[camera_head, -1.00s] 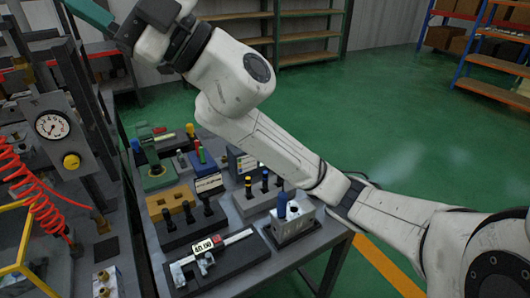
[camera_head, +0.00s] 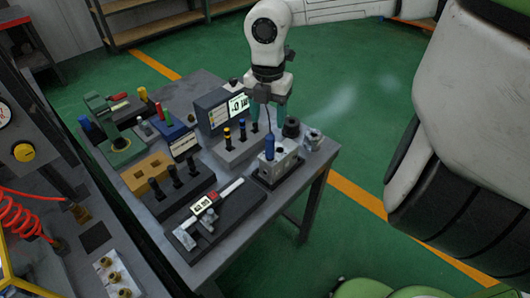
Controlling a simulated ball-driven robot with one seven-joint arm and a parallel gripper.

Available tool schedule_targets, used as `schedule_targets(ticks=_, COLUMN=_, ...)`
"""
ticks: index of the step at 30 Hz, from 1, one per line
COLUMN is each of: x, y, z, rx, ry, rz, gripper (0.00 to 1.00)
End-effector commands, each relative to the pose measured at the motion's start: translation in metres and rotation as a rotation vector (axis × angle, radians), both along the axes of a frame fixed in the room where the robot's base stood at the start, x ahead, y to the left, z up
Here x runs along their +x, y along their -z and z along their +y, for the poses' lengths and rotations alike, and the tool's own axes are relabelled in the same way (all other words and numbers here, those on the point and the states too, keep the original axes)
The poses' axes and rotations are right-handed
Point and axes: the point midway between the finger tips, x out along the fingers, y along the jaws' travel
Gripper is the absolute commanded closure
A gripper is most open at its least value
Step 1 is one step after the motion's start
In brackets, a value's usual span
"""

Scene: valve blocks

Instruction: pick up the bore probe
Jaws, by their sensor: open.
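The bore probe appears to be the blue-handled tool (camera_head: 275,153) standing upright in the grey metal valve block (camera_head: 278,169), near the table's right front. A thin dark cable rises from near its top in front of my gripper. My gripper (camera_head: 268,118) points down with teal fingers spread apart, one on each side of the cable. In the picture it is just above and seems slightly behind the blue handle. I see nothing between the fingers, and cannot tell the exact gap to the probe.
A display box (camera_head: 212,110) stands left of my gripper. A grey block with yellow- and blue-topped pins (camera_head: 242,138) is close on the left. A dark round piece (camera_head: 291,127) and metal block (camera_head: 313,139) sit right. A caliper (camera_head: 215,204) lies in front.

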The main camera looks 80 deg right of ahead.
Motion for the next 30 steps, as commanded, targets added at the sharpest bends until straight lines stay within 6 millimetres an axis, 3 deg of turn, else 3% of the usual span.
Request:
schedule_targets(ticks=6, x=0.001, y=0.032, z=0.002, rx=0.005, ry=-0.003, rz=-0.004, gripper=0.43)
schedule_targets(ticks=14, x=-0.001, y=0.050, z=0.002, rx=0.005, ry=-0.004, rz=-0.004, gripper=0.43)
schedule_targets(ticks=22, x=-0.006, y=0.087, z=0.001, rx=0.007, ry=-0.004, rz=-0.005, gripper=0.43)
schedule_targets(ticks=30, x=-0.006, y=0.097, z=0.001, rx=0.004, ry=-0.006, rz=-0.007, gripper=0.43)
